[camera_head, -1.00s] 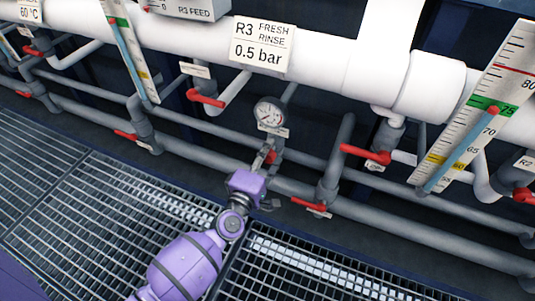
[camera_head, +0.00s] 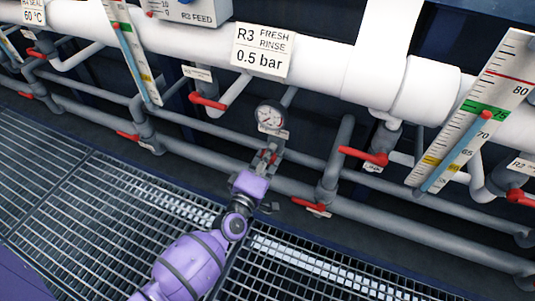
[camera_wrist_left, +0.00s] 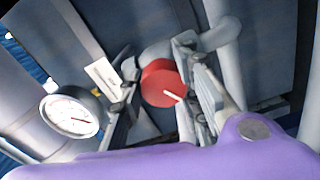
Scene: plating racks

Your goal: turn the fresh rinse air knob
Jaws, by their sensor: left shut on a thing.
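The air knob (camera_wrist_left: 164,84) is round and red with a white pointer line. In the left wrist view it sits between the two fingers of my left gripper (camera_wrist_left: 160,92), which is shut on it. The pointer line aims right and slightly down in that view. In the head view my left gripper (camera_head: 267,158) is at the pipe just below a round gauge (camera_head: 270,116), and a bit of red shows between its fingers. The gauge also shows in the left wrist view (camera_wrist_left: 72,113). A sign (camera_head: 262,50) above reads R3 fresh rinse, 0.5 bar. My right gripper is not in view.
Red lever handles stand nearby, one up left (camera_head: 208,101), one right (camera_head: 364,155) and one low right (camera_head: 310,205). A large white pipe (camera_head: 320,60) runs above, grey pipes (camera_head: 400,230) below. Open floor grating (camera_head: 90,205) lies in front.

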